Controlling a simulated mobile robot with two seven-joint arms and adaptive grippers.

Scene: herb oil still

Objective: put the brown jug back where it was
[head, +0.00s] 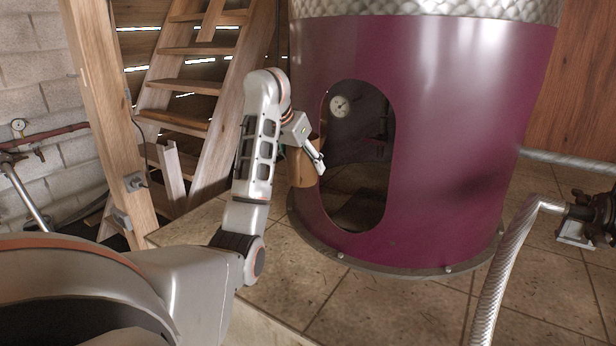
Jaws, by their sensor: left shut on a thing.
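The brown jug (301,168) is in the middle-left of the head view, upright, just left of the opening in the purple still (446,160). My left gripper (318,165) is shut on the jug, at its near right side. The gripper and wrist hide part of the jug. My right gripper is not in view.
The still has a dark oval opening (358,195) with a gauge inside. A wooden post (105,110) and wooden stairs (186,86) stand at the left. A braided hose (503,265) runs to a pump (590,215) at the right. Tiles in front of the still are clear.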

